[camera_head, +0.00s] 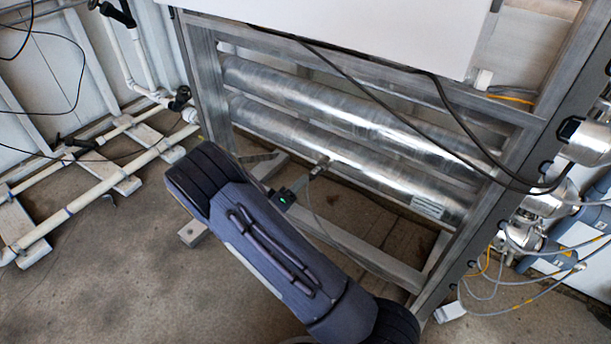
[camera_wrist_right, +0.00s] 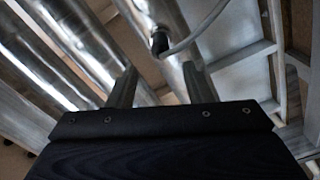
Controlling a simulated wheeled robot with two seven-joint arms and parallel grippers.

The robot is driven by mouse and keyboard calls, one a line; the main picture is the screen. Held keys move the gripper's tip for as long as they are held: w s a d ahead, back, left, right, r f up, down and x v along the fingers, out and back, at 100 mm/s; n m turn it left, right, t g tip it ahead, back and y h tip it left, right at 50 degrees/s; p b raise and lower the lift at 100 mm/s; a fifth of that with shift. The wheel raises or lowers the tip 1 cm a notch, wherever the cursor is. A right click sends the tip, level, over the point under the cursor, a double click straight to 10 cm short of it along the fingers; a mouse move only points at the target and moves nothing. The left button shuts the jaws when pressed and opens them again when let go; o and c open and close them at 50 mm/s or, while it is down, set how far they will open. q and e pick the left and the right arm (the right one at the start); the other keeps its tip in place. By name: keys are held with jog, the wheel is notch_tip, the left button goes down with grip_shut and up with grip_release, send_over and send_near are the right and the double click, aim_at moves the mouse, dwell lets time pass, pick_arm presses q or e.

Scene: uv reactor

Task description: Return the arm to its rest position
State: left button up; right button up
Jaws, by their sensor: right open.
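My right arm crosses the lower middle of the head view, in front of the metal frame. Its gripper (camera_head: 318,166) shows only in part past the arm, close to the lower shiny tube. In the right wrist view the gripper (camera_wrist_right: 159,70) is open, with two grey fingers apart and nothing between their tips. Shiny tubes and a dark fitting with a grey cable (camera_wrist_right: 159,42) lie beyond the fingers. I cannot tell whether a finger touches a tube. My left gripper is not in view.
The reactor's metal frame (camera_head: 208,85) holds several horizontal tubes (camera_head: 350,118) behind my arm. A black cable hangs across it. White pipes (camera_head: 75,205) run along the left wall. Valves and cabled fittings (camera_head: 545,205) stand at right. The concrete floor (camera_head: 120,280) at lower left is clear.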

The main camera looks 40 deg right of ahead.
jog(key=s+a+r+m+g+y+p, duration=0.1)
jog(key=s+r+m+g+y, duration=0.1)
jog(key=s+g+y, duration=0.45)
jog(key=s+a+r+m+g+y, duration=0.1)
jog(key=s+r+m+g+y, duration=0.2)
jog(key=s, duration=0.7)
jog(key=s+a+r+n+t+y+p, duration=0.1)
jog(key=s+a+r+n+t+y, duration=0.2)
jog(key=s+a+r+t+y, duration=0.25)
jog(key=s+a+r+n+t+y, duration=0.25)
jog(key=a+r+t+y, duration=0.35)
jog(key=a, duration=0.3)
notch_tip(320, 180, up, 39)
jog(key=g+p, duration=0.1)
jog(key=p, duration=3.7)
